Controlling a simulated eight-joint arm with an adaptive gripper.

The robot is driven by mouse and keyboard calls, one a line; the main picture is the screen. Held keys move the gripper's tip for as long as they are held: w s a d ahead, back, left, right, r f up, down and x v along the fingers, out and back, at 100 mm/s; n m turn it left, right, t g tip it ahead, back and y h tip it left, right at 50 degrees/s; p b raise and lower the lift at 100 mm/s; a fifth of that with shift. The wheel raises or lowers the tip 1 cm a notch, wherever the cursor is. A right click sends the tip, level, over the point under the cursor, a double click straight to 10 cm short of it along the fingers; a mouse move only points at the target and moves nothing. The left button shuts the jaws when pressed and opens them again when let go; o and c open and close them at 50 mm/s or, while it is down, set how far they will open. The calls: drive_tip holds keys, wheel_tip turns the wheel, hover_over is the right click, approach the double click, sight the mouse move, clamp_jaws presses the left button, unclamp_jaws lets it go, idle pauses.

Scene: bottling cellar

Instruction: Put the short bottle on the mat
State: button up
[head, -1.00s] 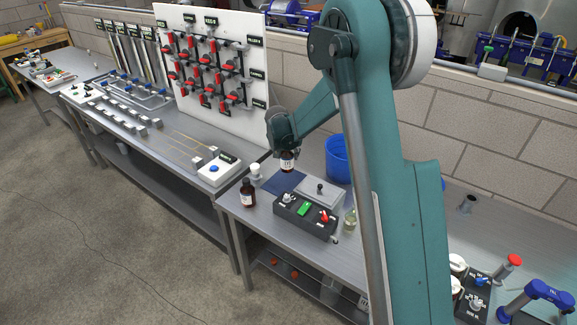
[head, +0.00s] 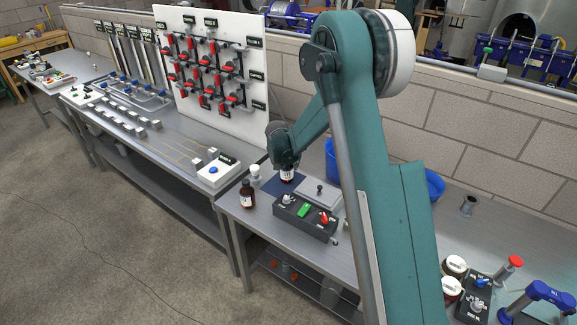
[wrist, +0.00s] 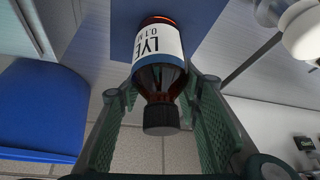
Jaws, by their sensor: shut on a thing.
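A small brown bottle with a black cap and a white "LYE" label (wrist: 158,42) is between the two green fingers of my gripper (wrist: 160,92) in the wrist view. The fingers are shut on it below the cap. In the head view the bottle (head: 287,174) is upright under my gripper (head: 286,165). The dark blue mat (head: 274,187) lies on the bench directly below and around it; it also shows behind the bottle's base in the wrist view (wrist: 205,12). I cannot tell whether the base touches the mat.
Another brown bottle (head: 248,194) stands at the bench's front left, near a white-topped item (head: 255,173). A grey lidded box (head: 319,193) and a dark switch box (head: 305,218) sit right of the mat. A blue bin (head: 331,160) stands behind.

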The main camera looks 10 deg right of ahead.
sight(285, 170)
drive_tip(key=shift+f, duration=0.15)
drive_tip(key=o, duration=1.1)
drive_tip(key=shift+o, duration=0.2)
drive_tip(key=v, duration=1.2)
drive_tip(key=shift+p, duration=0.45)
drive_tip(key=shift+r, duration=0.2)
